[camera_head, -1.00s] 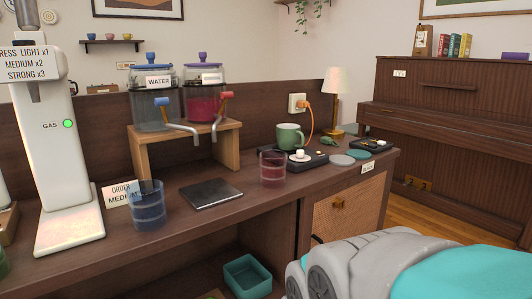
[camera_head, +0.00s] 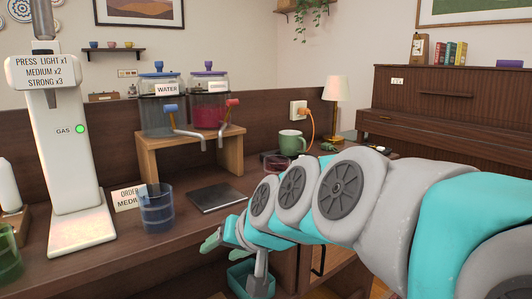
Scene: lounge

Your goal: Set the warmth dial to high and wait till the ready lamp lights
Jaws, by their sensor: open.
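The green mug (camera_head: 291,142), which stands at the warmer's place on the counter, shows above my arm. My gripper (camera_head: 236,258) is open and empty, low in front of the counter's front edge, to the left of and below the mug. It touches nothing that I can make out.
A glass (camera_head: 277,163) stands partly behind my arm. A blue glass (camera_head: 157,208), an order card (camera_head: 128,198) and a dark flat pad (camera_head: 217,198) are on the counter. Two drink dispensers stand on a wooden stand (camera_head: 146,160). A teal bin (camera_head: 238,277) is below.

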